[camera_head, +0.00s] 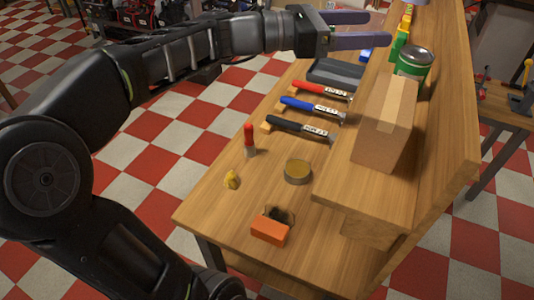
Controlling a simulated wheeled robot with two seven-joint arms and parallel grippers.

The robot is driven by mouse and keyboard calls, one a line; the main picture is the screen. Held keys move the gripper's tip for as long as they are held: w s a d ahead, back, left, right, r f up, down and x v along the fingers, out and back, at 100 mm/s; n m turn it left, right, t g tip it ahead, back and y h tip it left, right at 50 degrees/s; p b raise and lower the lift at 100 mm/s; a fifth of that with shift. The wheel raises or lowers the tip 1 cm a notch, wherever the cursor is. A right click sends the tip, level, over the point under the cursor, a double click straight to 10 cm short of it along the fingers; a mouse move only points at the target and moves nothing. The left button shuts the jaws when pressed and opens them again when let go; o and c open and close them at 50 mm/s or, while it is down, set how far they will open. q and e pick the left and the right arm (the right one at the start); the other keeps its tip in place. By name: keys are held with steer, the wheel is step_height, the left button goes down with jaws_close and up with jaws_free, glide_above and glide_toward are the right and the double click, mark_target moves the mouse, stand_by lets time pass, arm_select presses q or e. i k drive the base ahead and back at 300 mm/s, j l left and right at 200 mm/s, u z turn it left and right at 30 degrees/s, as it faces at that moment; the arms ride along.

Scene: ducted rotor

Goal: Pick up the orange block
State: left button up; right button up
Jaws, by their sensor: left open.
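The orange block (269,230) lies near the front edge of the wooden workbench (215,215), with a dark object (284,212) just behind it. My left gripper (366,30) is open at the top of the view, above the far end of the bench. It is well away from the block, and nothing shows between its purple fingers. My right gripper is outside the picture.
On the bench stand a round tin (298,171), a yellow lump (231,179), a red-capped tube (249,140) and several handled tools (312,109). A cardboard box (385,125) and a green can (413,64) stand on the raised shelf at right.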

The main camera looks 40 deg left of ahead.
mark_target(275, 233)
steer(key=k, duration=1.45)
